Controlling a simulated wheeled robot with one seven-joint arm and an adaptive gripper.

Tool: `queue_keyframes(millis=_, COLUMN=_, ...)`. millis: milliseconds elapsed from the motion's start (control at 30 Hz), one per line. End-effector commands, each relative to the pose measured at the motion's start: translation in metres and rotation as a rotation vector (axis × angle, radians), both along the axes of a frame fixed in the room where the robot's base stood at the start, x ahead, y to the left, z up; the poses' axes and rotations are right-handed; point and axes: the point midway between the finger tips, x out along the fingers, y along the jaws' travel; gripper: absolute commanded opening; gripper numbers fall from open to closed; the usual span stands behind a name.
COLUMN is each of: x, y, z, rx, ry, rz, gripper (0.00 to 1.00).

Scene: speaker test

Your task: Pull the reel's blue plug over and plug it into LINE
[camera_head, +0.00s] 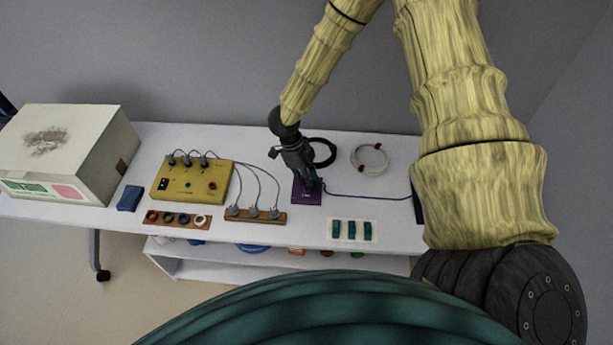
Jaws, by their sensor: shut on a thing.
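My gripper (310,186) points down over a small purple box (299,197) near the middle of the table. It is shut on the blue plug, which is mostly hidden by the fingers. A thin blue cable (365,197) runs from the gripper to the right, to a dark object (418,207), likely the reel, mostly covered by my arm. The plug end is at or just above the purple box. I cannot tell whether it is seated in a socket, and no LINE label is readable.
A yellow box (193,184) has grey cables running to a wooden strip of plugs (256,216). A black coil (322,153) and white coil (369,160) lie behind. A pad with teal pieces (351,231) lies in front. A large carton (75,150) stands left.

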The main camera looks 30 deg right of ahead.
Motion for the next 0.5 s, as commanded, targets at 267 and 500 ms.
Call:
queue_keyframes(millis=267, x=0.0000, y=0.0000, z=-0.0032, rx=0.000, ry=0.000, rz=0.000, gripper=0.00)
queue_keyframes(millis=500, x=0.0000, y=-0.0001, z=-0.0065, rx=0.000, ry=0.000, rz=0.000, gripper=0.00)
